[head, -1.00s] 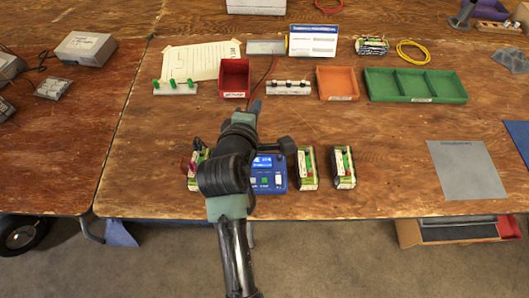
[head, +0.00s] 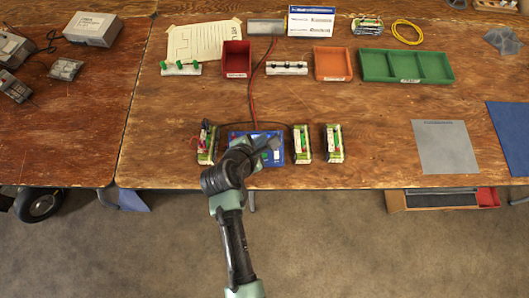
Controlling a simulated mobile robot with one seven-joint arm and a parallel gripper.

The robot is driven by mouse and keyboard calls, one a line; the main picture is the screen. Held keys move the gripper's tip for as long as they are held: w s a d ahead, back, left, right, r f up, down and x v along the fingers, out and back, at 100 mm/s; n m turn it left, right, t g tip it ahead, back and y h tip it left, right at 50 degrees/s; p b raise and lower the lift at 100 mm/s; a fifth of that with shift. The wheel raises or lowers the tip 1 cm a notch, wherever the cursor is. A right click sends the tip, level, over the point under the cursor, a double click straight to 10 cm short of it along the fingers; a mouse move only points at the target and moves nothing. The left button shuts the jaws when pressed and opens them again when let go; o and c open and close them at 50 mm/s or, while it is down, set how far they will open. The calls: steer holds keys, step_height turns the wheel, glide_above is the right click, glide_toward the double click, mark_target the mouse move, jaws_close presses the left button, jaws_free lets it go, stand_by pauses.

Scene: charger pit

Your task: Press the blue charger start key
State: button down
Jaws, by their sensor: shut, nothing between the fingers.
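The blue charger (head: 278,160) stands near the front edge of the table, mostly covered by my arm. Its top edge and right side show, with a pale part at the right. I cannot make out the blue start key. My gripper (head: 268,143) is shut and empty. It appears over the upper right part of the charger; I cannot tell whether it touches it.
A battery pack (head: 207,144) stands left of the charger, and two more (head: 302,145), (head: 333,143) stand to its right. Red and black wires run from the charger. Behind are a red bin (head: 236,60), an orange bin (head: 333,64) and a green tray (head: 405,67). A grey mat (head: 445,147) lies right.

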steer(key=b, duration=0.8)
glide_above(264, 155)
steer(key=s, duration=0.1)
steer(key=f, duration=0.7)
steer(key=shift+a, duration=0.35)
steer(key=shift+f, duration=0.85)
steer(key=shift+f+b, duration=0.3)
steer(key=shift+f, duration=0.1)
steer(key=shift+f, duration=0.4)
stand_by(0.7)
steer(key=shift+r, duration=0.15)
steer(key=shift+r+p, duration=0.65)
steer(key=shift+p, duration=0.25)
